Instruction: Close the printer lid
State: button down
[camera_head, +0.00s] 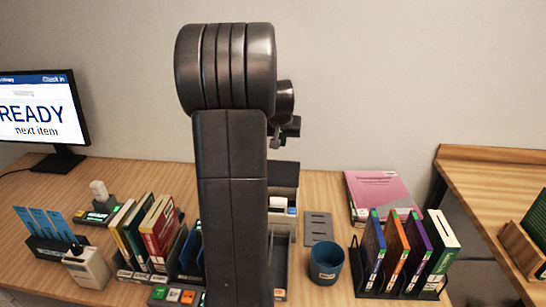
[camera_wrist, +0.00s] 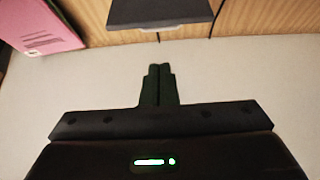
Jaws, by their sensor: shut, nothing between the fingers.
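The printer is partly hidden behind my arm in the head view. What looks like its lid (camera_head: 284,174) is a dark panel standing raised at the back, with a white roll-like part (camera_head: 278,203) below it. In the wrist view, a dark flat panel (camera_wrist: 160,12) at the top edge is probably this lid, cut off by the frame. My gripper (camera_wrist: 160,70) is shut and empty, its fingers together and apart from the panel. In the head view my gripper is mostly hidden behind my arm, above the lid.
A pink book (camera_head: 382,192) lies right of the printer and shows in the wrist view (camera_wrist: 45,25). A grey plate (camera_head: 318,228), a blue cup (camera_head: 325,263) and a rack of books (camera_head: 400,250) stand right. More books (camera_head: 150,230) stand left. The wall is behind.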

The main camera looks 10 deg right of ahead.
aim_at(281, 171)
jog(key=shift+w+d+f, duration=0.2)
jog(key=shift+w, duration=0.4)
jog(key=shift+w+d+f, duration=0.15)
jog(key=shift+w, duration=0.4)
notch_tip(281, 171, down, 8)
jog(key=p, duration=0.2)
jog(key=shift+w+d+r, duration=0.2)
jog(key=shift+w+r, duration=0.05)
jog(key=shift+w, duration=0.2)
jog(key=shift+f+b, duration=0.15)
jog(key=shift+b, duration=0.55)
